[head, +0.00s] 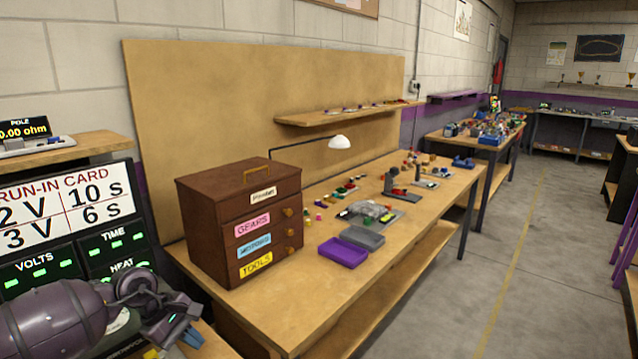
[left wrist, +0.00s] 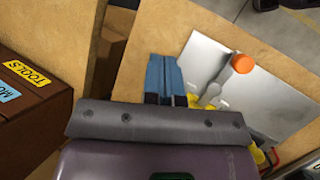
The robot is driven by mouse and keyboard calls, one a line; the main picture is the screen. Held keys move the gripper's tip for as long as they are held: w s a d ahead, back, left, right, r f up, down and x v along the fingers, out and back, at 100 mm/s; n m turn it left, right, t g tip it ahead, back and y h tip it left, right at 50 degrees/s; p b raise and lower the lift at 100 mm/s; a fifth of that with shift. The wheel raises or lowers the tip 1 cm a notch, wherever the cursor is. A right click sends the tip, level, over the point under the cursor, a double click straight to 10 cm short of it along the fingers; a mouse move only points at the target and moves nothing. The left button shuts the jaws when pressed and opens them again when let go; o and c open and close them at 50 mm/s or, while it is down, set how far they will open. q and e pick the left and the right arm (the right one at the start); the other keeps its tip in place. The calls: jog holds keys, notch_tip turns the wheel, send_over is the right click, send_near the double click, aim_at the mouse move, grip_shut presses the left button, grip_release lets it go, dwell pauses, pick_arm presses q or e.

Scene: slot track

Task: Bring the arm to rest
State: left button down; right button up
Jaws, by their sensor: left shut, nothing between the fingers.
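My left arm (head: 60,325) comes in at the bottom left of the head view, bent, with purple links. My left gripper (head: 192,339) is at its end, low in front of the wooden bench and left of its near corner. In the left wrist view the blue fingers (left wrist: 165,75) are together with nothing between them. Below them lies a wooden surface with a pale metal plate (left wrist: 220,85). An orange knob (left wrist: 242,63) and yellow parts stand on or by the plate, partly hidden by the gripper. My right gripper is not in view.
A brown drawer box (head: 205,225) stands on the bench (head: 330,285), close to the left gripper. A purple tray (head: 343,252), a grey tray (head: 362,237) and a lamp (head: 338,142) are farther along. A run-in card panel (head: 60,215) stands behind the arm. The floor at right is clear.

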pick_arm(q)
jog(key=s+d+r+n+t+h, duration=0.3)
jog(key=d+n+t+h, duration=0.15)
jog(key=d+n, duration=0.25)
jog(key=s+d+r+n+t+h, duration=0.25)
jog(key=d+n+t+h, duration=0.2)
jog(key=d+n, duration=0.25)
jog(key=s+a+f+n+t+y, duration=0.1)
jog(key=s+a+f+n+y, duration=0.15)
jog(key=a+n+y, duration=0.65)
jog(key=s+a+f+n+t+y, duration=0.15)
jog(key=s+n, duration=0.25)
jog(key=n, duration=1)
jog(key=s+a+f+n+t+y, duration=0.1)
jog(key=s+a+f+n+y, duration=0.3)
jog(key=n+y, duration=0.55)
jog(key=s+a+f+n+g+h, duration=0.1)
jog(key=s+f+n+g+h, duration=0.15)
jog(key=s+n+g, duration=0.55)
jog(key=s+a+f+n+g+h, duration=0.1)
jog(key=s+f+n+g+h, duration=0.3)
jog(key=s, duration=0.7)
jog(key=w+f+t+y, duration=0.1)
jog(key=w+f+t, duration=0.5)
jog(key=f+t, duration=0.3)
jog(key=shift+w+d+f, duration=0.15)
jog(key=shift+w, duration=0.25)
